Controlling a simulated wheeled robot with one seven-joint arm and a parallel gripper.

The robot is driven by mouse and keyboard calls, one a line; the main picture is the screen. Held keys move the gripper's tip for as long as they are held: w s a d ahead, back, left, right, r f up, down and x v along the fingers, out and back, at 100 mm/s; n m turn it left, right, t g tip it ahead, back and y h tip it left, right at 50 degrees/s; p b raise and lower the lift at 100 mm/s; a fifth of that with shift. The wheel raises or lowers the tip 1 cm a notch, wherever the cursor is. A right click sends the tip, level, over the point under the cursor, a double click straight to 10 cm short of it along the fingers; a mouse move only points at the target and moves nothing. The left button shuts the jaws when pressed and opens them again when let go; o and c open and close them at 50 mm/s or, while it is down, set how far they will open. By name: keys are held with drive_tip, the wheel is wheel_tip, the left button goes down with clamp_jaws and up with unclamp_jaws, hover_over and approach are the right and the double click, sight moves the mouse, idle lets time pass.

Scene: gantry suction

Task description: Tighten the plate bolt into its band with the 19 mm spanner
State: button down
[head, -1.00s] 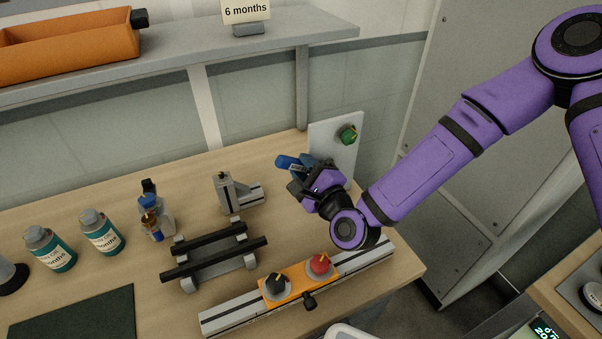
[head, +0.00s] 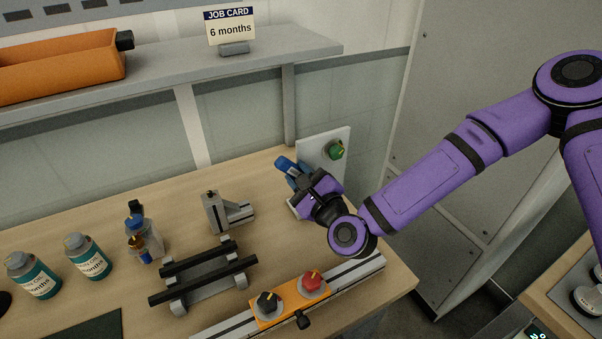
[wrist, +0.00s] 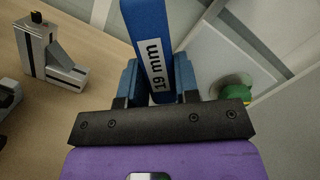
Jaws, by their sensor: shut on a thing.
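A green bolt head (head: 335,150) with a yellow mark sits on the white upright plate (head: 312,142) at the back right of the bench. It also shows in the wrist view (wrist: 236,84), right of my gripper and partly cut off by my finger mount. My gripper (head: 297,180) is shut on a blue spanner (head: 285,163), in front of and left of the plate. In the wrist view the spanner (wrist: 150,30) is labelled 19 mm and stands up between the fingers. Its working end is hidden, and the bolt is apart from the visible part of it.
A grey slotted bracket (head: 214,212) stands left of my gripper. An orange block (head: 290,302) with red and black knobs sits on a rail in front. A black-barred rack (head: 205,278) and several bottles (head: 88,257) are further left. A shelf (head: 270,50) overhangs the back.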

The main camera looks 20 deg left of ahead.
drive_tip(key=shift+s+f+n, duration=0.1)
drive_tip(key=shift+n, duration=0.2)
drive_tip(key=shift+s, duration=0.1)
drive_tip(key=shift+v, duration=0.95)
drive_tip(key=shift+s, duration=0.1)
drive_tip(key=shift+r+v, duration=0.2)
drive_tip(key=shift+v, duration=1.75)
drive_tip(key=shift+s, duration=0.15)
